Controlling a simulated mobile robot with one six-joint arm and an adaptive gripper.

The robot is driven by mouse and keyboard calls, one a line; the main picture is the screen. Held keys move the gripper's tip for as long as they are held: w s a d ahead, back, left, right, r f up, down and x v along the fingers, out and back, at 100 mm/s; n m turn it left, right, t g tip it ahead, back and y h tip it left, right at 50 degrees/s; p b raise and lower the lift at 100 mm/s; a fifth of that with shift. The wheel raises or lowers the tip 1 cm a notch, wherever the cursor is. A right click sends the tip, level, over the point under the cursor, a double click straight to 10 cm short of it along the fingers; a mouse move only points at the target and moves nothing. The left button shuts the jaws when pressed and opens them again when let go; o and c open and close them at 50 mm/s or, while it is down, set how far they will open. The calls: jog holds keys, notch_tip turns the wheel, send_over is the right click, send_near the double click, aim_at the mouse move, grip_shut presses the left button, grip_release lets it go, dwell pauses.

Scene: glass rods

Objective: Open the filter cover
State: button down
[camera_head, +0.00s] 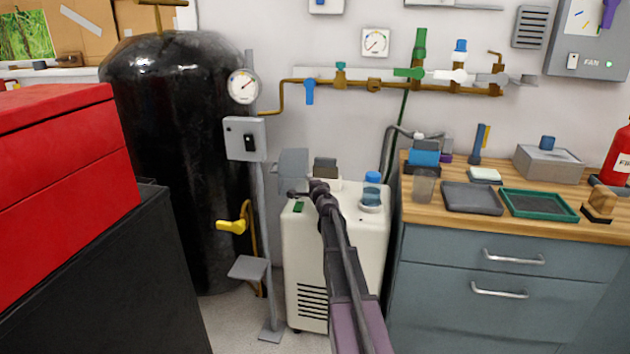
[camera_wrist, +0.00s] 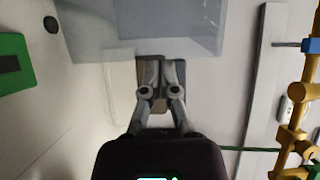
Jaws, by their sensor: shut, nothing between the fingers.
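A white wheeled machine (camera_head: 335,250) stands between the black tank and the bench. A flat grey panel (camera_head: 293,163), which looks like the filter cover, stands upright at the left of its top. It also shows in the wrist view (camera_wrist: 150,25) as a translucent blue-grey sheet. Right of it is a dark brown block (camera_head: 326,167), partly behind my gripper in the wrist view. My gripper (camera_head: 321,185) is shut and empty above the machine's top. In the wrist view its fingertips (camera_wrist: 161,66) lie just below the panel's edge; whether they touch the panel or block cannot be told.
A blue-capped jar (camera_head: 371,190) stands on the machine's right side. A green part (camera_wrist: 14,62) and a black knob (camera_wrist: 51,24) lie at its front left. Brass pipes (camera_head: 400,86) run along the wall. A grey post (camera_head: 264,220) stands left; the wooden bench (camera_head: 470,228) stands right.

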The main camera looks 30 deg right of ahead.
dwell(0.5)
jog(key=shift+s+d, duration=0.25)
jog(key=shift+d, duration=0.1)
jog(key=shift+s+d, duration=0.95)
jog(key=shift+d, duration=0.2)
jog(key=v, duration=0.3)
jog(key=a+v, duration=0.1)
jog(key=v, duration=0.5)
jog(key=shift+s+a, duration=0.15)
jog(key=shift+a, duration=0.05)
